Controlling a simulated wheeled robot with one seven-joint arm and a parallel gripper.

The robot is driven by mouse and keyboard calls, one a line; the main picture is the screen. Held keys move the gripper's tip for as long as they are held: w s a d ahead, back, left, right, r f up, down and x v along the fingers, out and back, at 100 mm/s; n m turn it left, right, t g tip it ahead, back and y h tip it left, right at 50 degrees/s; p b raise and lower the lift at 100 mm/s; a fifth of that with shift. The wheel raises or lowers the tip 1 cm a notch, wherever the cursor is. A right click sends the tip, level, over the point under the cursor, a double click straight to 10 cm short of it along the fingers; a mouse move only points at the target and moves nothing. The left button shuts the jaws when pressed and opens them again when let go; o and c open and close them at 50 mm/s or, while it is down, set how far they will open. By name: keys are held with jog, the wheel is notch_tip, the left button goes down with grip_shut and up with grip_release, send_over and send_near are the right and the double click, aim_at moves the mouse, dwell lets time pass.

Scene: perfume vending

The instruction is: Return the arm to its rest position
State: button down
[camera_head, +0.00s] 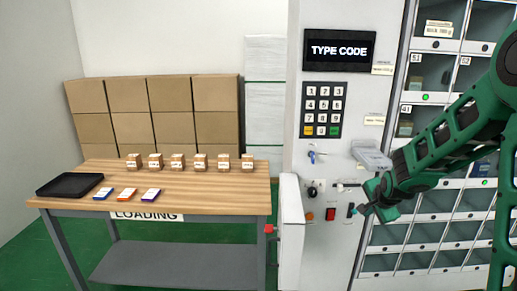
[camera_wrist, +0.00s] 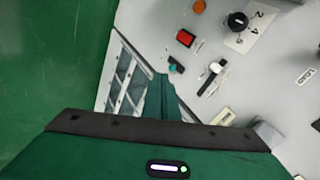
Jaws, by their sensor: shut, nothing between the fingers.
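My green arm reaches in from the right in the head view. My gripper (camera_head: 358,209) is shut and empty, in front of the lower part of the white control panel (camera_head: 345,170), beside the row of small controls. In the wrist view its green finger (camera_wrist: 160,92) points toward the panel, with nothing held. Whether the fingertips touch the panel cannot be told. The screen (camera_head: 339,50) reads TYPE CODE, with a keypad (camera_head: 322,110) below it.
A red button (camera_head: 331,214), a black knob (camera_head: 317,187) and a grey box (camera_head: 371,157) are on the panel. Shelf compartments (camera_head: 430,230) stand behind my arm. The wooden table (camera_head: 225,200) at left bears several small boxes, three flat packs and a black tray (camera_head: 70,186).

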jog(key=s+d+r+n+g, duration=0.1)
jog(key=s+d+r+n, duration=0.1)
jog(key=s, duration=0.4)
jog(key=s+d+r+n+g, duration=0.1)
jog(key=s+d+r, duration=0.1)
jog(key=s, duration=0.5)
jog(key=s+a+r+n+g, duration=0.1)
jog(key=s+r+n+g, duration=0.1)
jog(key=s, duration=1.2)
jog(key=s+a+r+n+g+y, duration=0.1)
jog(key=s+r+n+g, duration=0.1)
jog(key=s, duration=1.3)
jog(key=shift+a+n+g+y, duration=0.15)
jog(key=shift+n+g+y, duration=0.15)
jog(key=shift+n+g, duration=0.6)
jog(key=shift+s, duration=0.1)
